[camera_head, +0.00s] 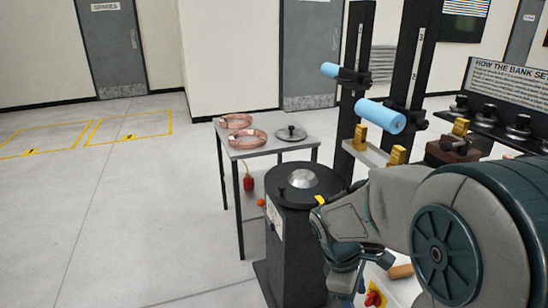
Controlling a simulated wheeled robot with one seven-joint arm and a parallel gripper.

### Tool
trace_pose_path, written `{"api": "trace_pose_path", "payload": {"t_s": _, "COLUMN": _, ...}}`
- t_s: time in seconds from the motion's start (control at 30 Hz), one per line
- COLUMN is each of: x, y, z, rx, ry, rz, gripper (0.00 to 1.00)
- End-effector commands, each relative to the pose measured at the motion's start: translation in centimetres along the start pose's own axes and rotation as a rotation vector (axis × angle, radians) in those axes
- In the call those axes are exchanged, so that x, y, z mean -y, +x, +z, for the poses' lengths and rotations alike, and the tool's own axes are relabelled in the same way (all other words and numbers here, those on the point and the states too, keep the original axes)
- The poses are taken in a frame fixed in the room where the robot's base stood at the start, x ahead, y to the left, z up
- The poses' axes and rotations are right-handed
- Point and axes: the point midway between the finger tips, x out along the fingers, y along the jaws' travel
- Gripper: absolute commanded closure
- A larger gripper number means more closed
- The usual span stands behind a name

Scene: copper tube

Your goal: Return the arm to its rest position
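My arm (390,215) fills the lower right of the head view, grey with dark teal joint covers. It is bent, with its far end low beside the dark pedestal. My gripper (346,284) seems to be at that low end, partly hidden and too dark to show whether its fingers are open or shut. I cannot see anything held in it.
A grey table (229,140) bears two copper coils (247,138) and a lidded metal disc (291,133). The left floor is clear.

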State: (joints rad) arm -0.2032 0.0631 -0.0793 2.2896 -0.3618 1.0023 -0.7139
Motion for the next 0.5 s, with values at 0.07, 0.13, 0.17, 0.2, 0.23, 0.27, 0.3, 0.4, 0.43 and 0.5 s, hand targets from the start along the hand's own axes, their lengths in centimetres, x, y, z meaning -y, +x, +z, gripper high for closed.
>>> {"api": "trace_pose_path", "payload": {"t_s": 0.07, "x": 1.0, "y": -2.7, "z": 1.4, "rx": -0.08, "ry": 0.165, "rz": 0.007, "gripper": 0.45}}
{"api": "trace_pose_path", "payload": {"t_s": 0.13, "x": 1.8, "y": -4.4, "z": 2.3, "rx": -0.146, "ry": 0.309, "rz": 0.006, "gripper": 0.45}}
{"api": "trace_pose_path", "payload": {"t_s": 0.17, "x": 2.2, "y": -5.1, "z": 2.6, "rx": -0.175, "ry": 0.371, "rz": 0.004, "gripper": 0.45}}
{"api": "trace_pose_path", "payload": {"t_s": 0.2, "x": 2.7, "y": -6.0, "z": 3.1, "rx": -0.213, "ry": 0.452, "rz": -0.001, "gripper": 0.45}}
{"api": "trace_pose_path", "payload": {"t_s": 0.23, "x": 3.1, "y": -6.7, "z": 3.5, "rx": -0.241, "ry": 0.513, "rz": -0.005, "gripper": 0.45}}
{"api": "trace_pose_path", "payload": {"t_s": 0.27, "x": 3.5, "y": -7.3, "z": 3.8, "rx": -0.27, "ry": 0.573, "rz": -0.009, "gripper": 0.45}}
{"api": "trace_pose_path", "payload": {"t_s": 0.3, "x": 4.0, "y": -8.1, "z": 4.2, "rx": -0.307, "ry": 0.651, "rz": -0.017, "gripper": 0.45}}
{"api": "trace_pose_path", "payload": {"t_s": 0.4, "x": 5.1, "y": -9.9, "z": 5.0, "rx": -0.39, "ry": 0.827, "rz": -0.041, "gripper": 0.45}}
{"api": "trace_pose_path", "payload": {"t_s": 0.43, "x": 5.4, "y": -10.4, "z": 5.2, "rx": -0.412, "ry": 0.873, "rz": -0.047, "gripper": 0.45}}
{"api": "trace_pose_path", "payload": {"t_s": 0.5, "x": 6.0, "y": -11.2, "z": 5.6, "rx": -0.456, "ry": 0.963, "rz": -0.063, "gripper": 0.45}}
